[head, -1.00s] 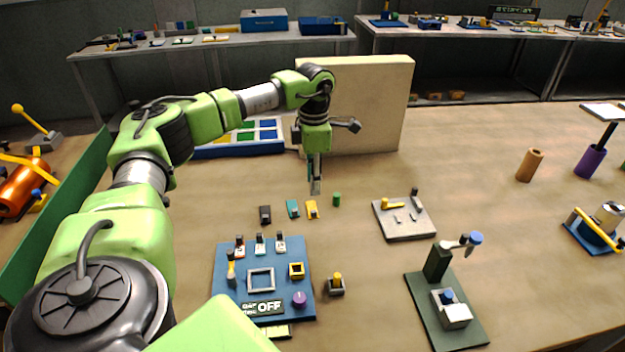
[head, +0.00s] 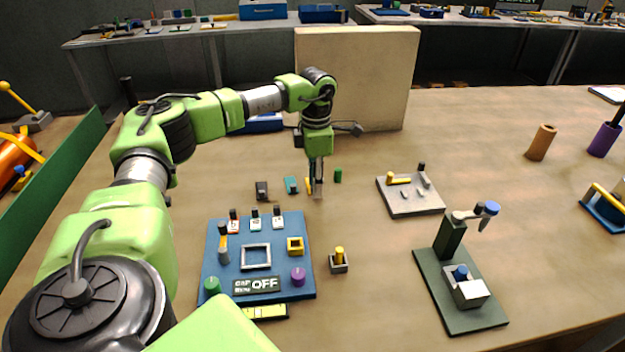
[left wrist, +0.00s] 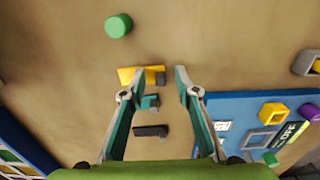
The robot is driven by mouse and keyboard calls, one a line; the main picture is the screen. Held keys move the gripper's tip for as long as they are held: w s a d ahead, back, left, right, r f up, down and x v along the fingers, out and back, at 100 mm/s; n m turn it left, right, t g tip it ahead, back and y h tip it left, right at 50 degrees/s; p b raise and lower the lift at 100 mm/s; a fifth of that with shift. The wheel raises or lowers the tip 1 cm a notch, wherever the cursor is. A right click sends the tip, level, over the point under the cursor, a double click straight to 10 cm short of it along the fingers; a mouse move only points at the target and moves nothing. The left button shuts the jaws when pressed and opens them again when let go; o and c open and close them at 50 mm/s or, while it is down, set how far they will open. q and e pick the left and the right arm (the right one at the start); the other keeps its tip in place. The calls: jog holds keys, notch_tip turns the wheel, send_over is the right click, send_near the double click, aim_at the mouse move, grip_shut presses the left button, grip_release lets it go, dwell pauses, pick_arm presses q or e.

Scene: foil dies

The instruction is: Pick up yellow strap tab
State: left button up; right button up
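The yellow strap tab (head: 308,184) lies on the table, partly hidden behind my left gripper's fingers in the head view. It also shows in the left wrist view (left wrist: 126,75), with a grey end on its right. My left gripper (head: 317,190) points down at the tab. In the left wrist view its two fingers (left wrist: 160,76) are apart, with nothing held. The left fingertip overlaps the tab and the tab's grey end shows between the fingers. I cannot tell whether the fingers touch it. My right gripper is not in view.
A teal tab (head: 291,185) and a black tab (head: 262,190) lie left of the yellow one. A green cylinder (head: 338,175) stands close on the right. A blue panel (head: 216,268) is in front, and a pale upright board (head: 355,75) stands behind.

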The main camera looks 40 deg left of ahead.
pick_arm(q)
jog(key=shift+c, duration=0.3)
grip_shut()
jog(key=shift+r, duration=0.15)
